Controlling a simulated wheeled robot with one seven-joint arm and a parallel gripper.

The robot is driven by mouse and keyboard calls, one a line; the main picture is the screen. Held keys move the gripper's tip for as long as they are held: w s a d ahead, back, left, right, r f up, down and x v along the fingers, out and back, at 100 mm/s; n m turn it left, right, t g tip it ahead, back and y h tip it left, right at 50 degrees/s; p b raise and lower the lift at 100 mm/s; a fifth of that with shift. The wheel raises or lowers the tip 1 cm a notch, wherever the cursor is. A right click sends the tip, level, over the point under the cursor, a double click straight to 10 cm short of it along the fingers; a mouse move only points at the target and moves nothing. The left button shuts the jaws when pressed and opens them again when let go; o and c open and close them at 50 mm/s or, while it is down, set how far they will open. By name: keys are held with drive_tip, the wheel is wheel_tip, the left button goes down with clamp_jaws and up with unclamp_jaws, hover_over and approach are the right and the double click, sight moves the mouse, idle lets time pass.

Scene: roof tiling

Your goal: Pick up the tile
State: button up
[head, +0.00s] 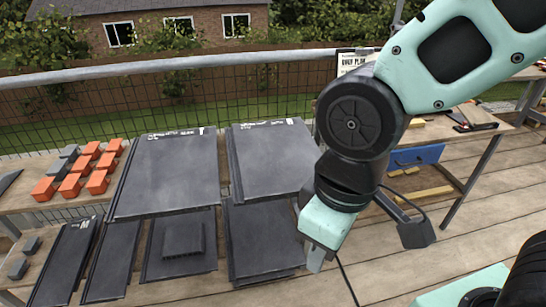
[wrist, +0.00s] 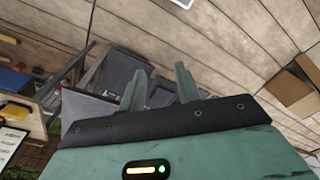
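Several flat dark grey tiles lie on a wooden bench in the head view: a large left tile (head: 172,172), a large right tile (head: 272,160), and a lower row with a tile near my gripper (head: 262,240), one with a raised block (head: 158,262) and narrower tiles (head: 112,262) at left. Which tile is meant cannot be told. My gripper (head: 316,262) hangs beside the right edge of the lower right tile, pointing down. In the wrist view its two fingers (wrist: 160,84) stand apart with nothing between them; grey tiles (wrist: 112,72) show beyond them.
Orange and grey blocks (head: 82,170) sit at the bench's left. A metal rail (head: 170,65) with mesh runs behind. A workbench with tools and a blue box (head: 415,156) stands at right. The wooden deck (head: 400,262) right of the bench is open.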

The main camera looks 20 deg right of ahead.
drive_tip(key=w+d+f+n+t+y+b, duration=0.35)
drive_tip(key=w+f+n, duration=0.25)
drive_tip(key=w+f, duration=0.45)
drive_tip(key=w+d+f+n+t+y+b, duration=0.25)
drive_tip(key=w+f+n+t, duration=0.2)
drive_tip(key=w+f, duration=0.6)
drive_tip(key=s+d+f+n+t+b, duration=0.1)
drive_tip(key=d+f+n+t+b, duration=0.4)
drive_tip(key=d+t, duration=0.5)
drive_tip(key=shift+m+g, duration=0.45)
drive_tip(key=shift+g, duration=0.15)
drive_tip(key=shift+d+r+b+x, duration=0.2)
drive_tip(key=shift+b+x, duration=1.2)
drive_tip(key=shift+x, duration=1.35)
drive_tip(key=shift+d+r+b+x, duration=0.15)
drive_tip(key=shift+r+b+x, duration=0.15)
drive_tip(key=shift+b+x, duration=1.75)
drive_tip(key=shift+d+r+b+x, duration=0.2)
drive_tip(key=shift+b+x, duration=0.55)
drive_tip(key=shift+x, duration=2.65)
drive_tip(key=shift+w, duration=0.2)
drive_tip(key=shift+c, duration=0.3)
